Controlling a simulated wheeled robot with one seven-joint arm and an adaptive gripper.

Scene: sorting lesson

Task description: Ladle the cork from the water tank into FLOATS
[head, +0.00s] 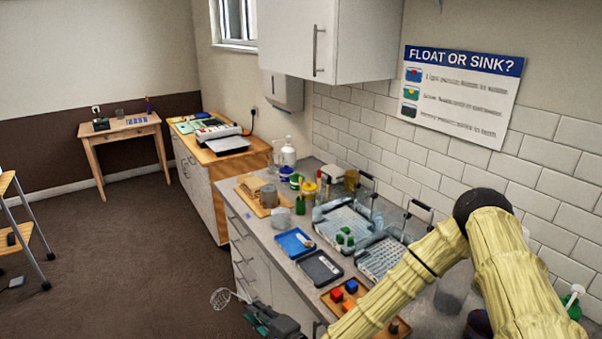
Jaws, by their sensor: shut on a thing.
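My gripper (272,322) is low in the head view, beside the counter's front edge. It is shut on the handle of a wire ladle (222,298), whose pale mesh bowl points left, over the floor. The bowl looks empty. A blue tray (291,240), perhaps FLOATS, lies on the counter with a white label and a small brownish piece (309,244) at its right edge, which may be the cork. A clear, shallow tank (328,216) stands behind it, with green things at its front. I cannot make out a cork in it.
A dark tray (318,268) lies in front of a second clear, ridged container (384,258). Bottles, jars and a wooden board (251,204) crowd the counter's far end. My arm hides part of the right side.

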